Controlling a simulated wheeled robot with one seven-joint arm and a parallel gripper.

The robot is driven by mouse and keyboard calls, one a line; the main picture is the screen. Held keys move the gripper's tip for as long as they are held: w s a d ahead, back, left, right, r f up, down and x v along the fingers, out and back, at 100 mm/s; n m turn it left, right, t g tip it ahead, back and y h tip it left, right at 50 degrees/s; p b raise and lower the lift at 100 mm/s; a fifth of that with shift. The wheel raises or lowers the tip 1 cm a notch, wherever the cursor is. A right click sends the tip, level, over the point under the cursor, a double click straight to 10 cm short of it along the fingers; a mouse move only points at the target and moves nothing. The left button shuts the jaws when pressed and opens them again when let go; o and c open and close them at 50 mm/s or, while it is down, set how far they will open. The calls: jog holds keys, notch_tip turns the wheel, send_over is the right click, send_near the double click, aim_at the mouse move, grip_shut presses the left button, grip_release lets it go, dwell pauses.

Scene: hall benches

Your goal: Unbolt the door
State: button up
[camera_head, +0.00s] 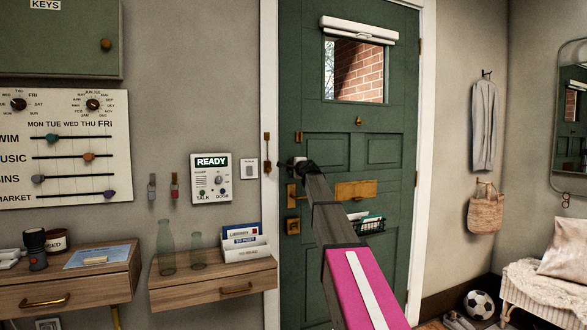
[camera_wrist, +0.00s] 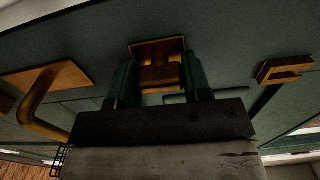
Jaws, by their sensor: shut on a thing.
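The green door (camera_head: 345,240) is in its white frame and looks closed in the head view. My gripper (camera_head: 300,163) is at the door's left edge, at the end of my arm. In the wrist view my gripper (camera_wrist: 158,82) has its two green fingers on either side of a brass bolt (camera_wrist: 160,76) on a brass plate and is shut on it. In the head view the gripper hides this bolt. A notched brass fitting (camera_wrist: 285,70) is apart from it on the right in the wrist view. A small brass fitting (camera_head: 298,137) shows above my gripper in the head view.
A brass lever handle (camera_wrist: 45,90) is on the left in the wrist view. A wire basket (camera_head: 370,225) hangs on the door. A shelf (camera_head: 212,283) with bottles and a letter holder stands left of the door. A football (camera_head: 479,304) and bench (camera_head: 545,295) are at right.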

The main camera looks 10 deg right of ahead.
jog(key=o, duration=0.9)
jog(key=shift+s, duration=0.1)
jog(key=v, duration=1)
jog(key=shift+s+d, duration=0.1)
jog(key=shift+s, duration=0.2)
